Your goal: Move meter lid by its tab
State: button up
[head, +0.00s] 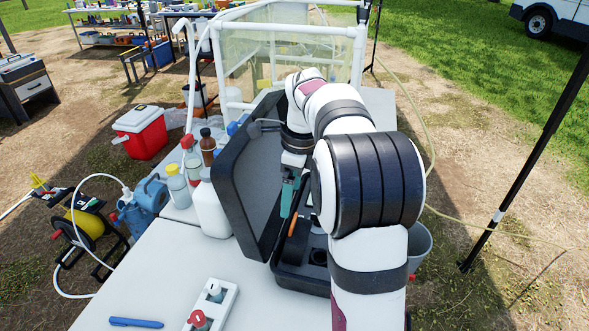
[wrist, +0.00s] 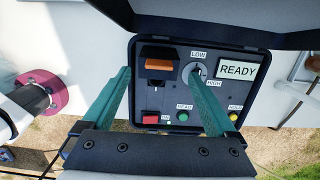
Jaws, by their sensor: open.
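The meter is a black case whose panel (wrist: 185,95) fills the middle of the wrist view. An orange tab (wrist: 158,65) sits on a small dark lid (wrist: 160,53) at the panel's upper left; it also shows in the head view as an orange strip (head: 292,224). My gripper (wrist: 161,72) is open and empty, with its teal fingers on either side of the tab in the picture. I cannot tell its exact height above the panel. In the head view my gripper (head: 289,196) hangs over the open case, partly hidden by my arm.
The panel has a LOW/HIGH knob (wrist: 197,72), a READY display (wrist: 237,69), and red, green and yellow buttons. The raised case lid (head: 243,180) stands left of my gripper. Bottles (head: 178,186) stand beyond it. The table front (head: 165,270) holds a pen and a small rack.

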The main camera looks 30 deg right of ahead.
notch_tip(320, 180, up, 8)
jog(key=shift+s+d+r, duration=0.2)
jog(key=shift+s+d, duration=0.15)
jog(key=shift+s, duration=0.05)
jog(key=s+a+f+n, duration=0.3)
jog(key=s+a+n, duration=1)
jog(key=s+a, duration=0.2)
jog(key=s+a+f+n, duration=0.2)
jog(key=s+f+n, duration=0.2)
jog(key=s, duration=0.2)
jog(key=s+a+f+n+g, duration=0.1)
jog(key=s+a+f+n, duration=0.2)
jog(key=s, duration=0.3)
jog(key=shift+s+f+n+y, duration=0.4)
jog(key=shift+f+n, duration=0.15)
jog(key=shift+n, duration=0.25)
